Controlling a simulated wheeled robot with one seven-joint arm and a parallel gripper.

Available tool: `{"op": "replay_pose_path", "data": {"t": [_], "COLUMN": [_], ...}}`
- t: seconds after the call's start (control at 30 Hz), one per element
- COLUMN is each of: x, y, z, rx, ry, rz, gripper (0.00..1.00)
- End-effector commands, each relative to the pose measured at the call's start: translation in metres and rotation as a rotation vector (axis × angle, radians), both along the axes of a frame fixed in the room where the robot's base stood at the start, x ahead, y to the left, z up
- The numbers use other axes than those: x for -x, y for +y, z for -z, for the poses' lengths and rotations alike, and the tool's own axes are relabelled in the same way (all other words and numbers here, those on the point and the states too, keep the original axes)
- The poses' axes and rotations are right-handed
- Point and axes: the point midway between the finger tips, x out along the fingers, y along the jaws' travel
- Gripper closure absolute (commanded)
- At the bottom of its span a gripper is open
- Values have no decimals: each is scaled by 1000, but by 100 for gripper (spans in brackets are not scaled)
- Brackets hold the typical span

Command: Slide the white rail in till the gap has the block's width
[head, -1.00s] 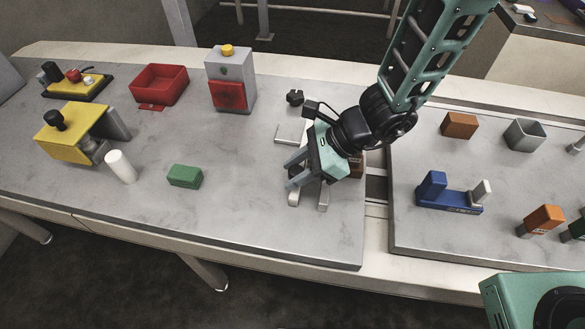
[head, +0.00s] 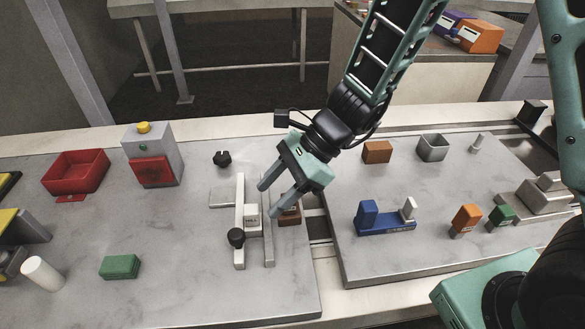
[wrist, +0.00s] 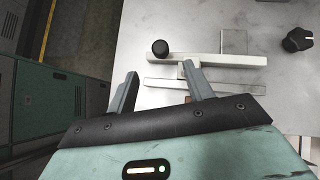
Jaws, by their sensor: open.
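The white rail (head: 240,190) lies on the grey board with a black knob (head: 236,238) at its near end. A thinner grey rail (head: 268,250) runs beside it to the right, with a gap between them. A small white labelled piece (head: 252,218) sits between the rails. A brown block (head: 290,217) stands just right of the grey rail, partly behind a finger. My gripper (head: 271,199) is open and empty, above the grey rail and the block. In the wrist view, the white rail (wrist: 225,60) and its knob (wrist: 160,47) lie beyond my open fingertips (wrist: 160,72).
A flat grey plate (head: 222,198) and a black knob (head: 222,159) lie left of the rails. A green block (head: 120,267), a red bin (head: 75,173) and a grey box with a red front (head: 155,165) stand further left. A blue fixture (head: 385,220) stands on the right board.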

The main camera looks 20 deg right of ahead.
Motion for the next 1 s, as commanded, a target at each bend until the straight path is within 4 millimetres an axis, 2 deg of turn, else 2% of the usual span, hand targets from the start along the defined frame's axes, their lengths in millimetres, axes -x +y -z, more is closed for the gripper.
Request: {"op": "replay_pose_path", "data": {"t": [0.1, 0.33, 0.87, 0.93, 1.0], "x": [-3, -5, -4, -1, 10], "y": [-17, -34, -36, -35, -32], "z": [-19, -34, -36, -38, -43], "rx": [0, 0, 0, 3, 14], "ry": [-4, 0, 1, -8, -39], "rz": [4, 1, 0, -21, -95], "gripper": [48, 48, 48, 48, 48]}}
